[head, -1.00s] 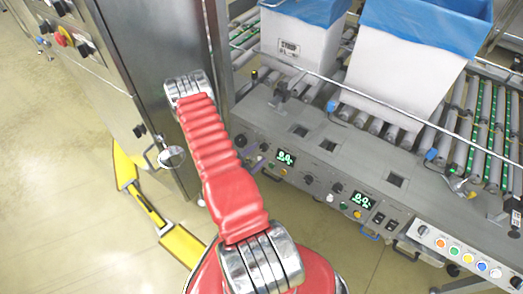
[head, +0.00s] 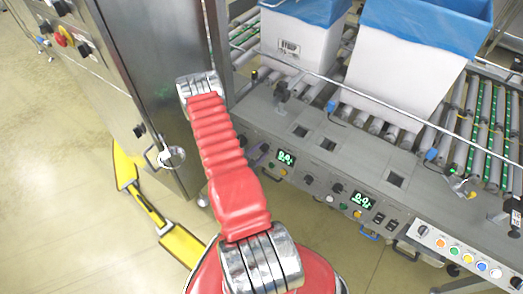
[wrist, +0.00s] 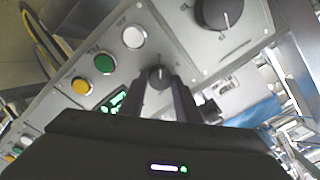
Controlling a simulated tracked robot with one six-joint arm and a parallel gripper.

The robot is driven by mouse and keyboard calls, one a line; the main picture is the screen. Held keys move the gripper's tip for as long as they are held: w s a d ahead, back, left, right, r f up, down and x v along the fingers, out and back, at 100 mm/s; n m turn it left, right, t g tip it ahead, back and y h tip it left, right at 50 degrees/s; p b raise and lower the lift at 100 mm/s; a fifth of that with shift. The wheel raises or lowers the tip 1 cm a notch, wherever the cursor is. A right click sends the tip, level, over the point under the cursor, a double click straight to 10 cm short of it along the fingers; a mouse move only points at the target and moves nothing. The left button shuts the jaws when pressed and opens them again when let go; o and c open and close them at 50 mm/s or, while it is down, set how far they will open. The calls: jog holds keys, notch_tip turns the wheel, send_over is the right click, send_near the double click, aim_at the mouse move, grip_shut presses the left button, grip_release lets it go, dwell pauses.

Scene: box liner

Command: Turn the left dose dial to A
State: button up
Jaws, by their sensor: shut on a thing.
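In the wrist view a small dark dial (wrist: 160,73) with a pale pointer mark sits on the grey panel between my fingertips. I take it as the left dose dial. My gripper (wrist: 161,84) is shut on it, one dark finger on each side. The fingers hide part of the dial's rim, and I cannot read which letter it points to. A green-lit display (wrist: 114,101) is partly hidden by my gripper. In the head view my red arm hides most of the gripper; the left display (head: 286,157) and right display (head: 363,201) are lit green.
In the wrist view a larger black dial (wrist: 222,12) and white (wrist: 133,36), green (wrist: 104,62) and yellow (wrist: 81,86) buttons are close by. In the head view a steel cabinet (head: 150,75) stands left of my arm, and lined boxes (head: 405,65) stand on rollers behind the panel.

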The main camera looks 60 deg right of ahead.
jog(key=shift+f, duration=0.1)
jog(key=c, duration=0.3)
jog(key=shift+s+d, duration=0.15)
jog(key=shift+d, duration=0.1)
jog(key=shift+c, duration=0.2)
jog(key=shift+a, duration=0.3)
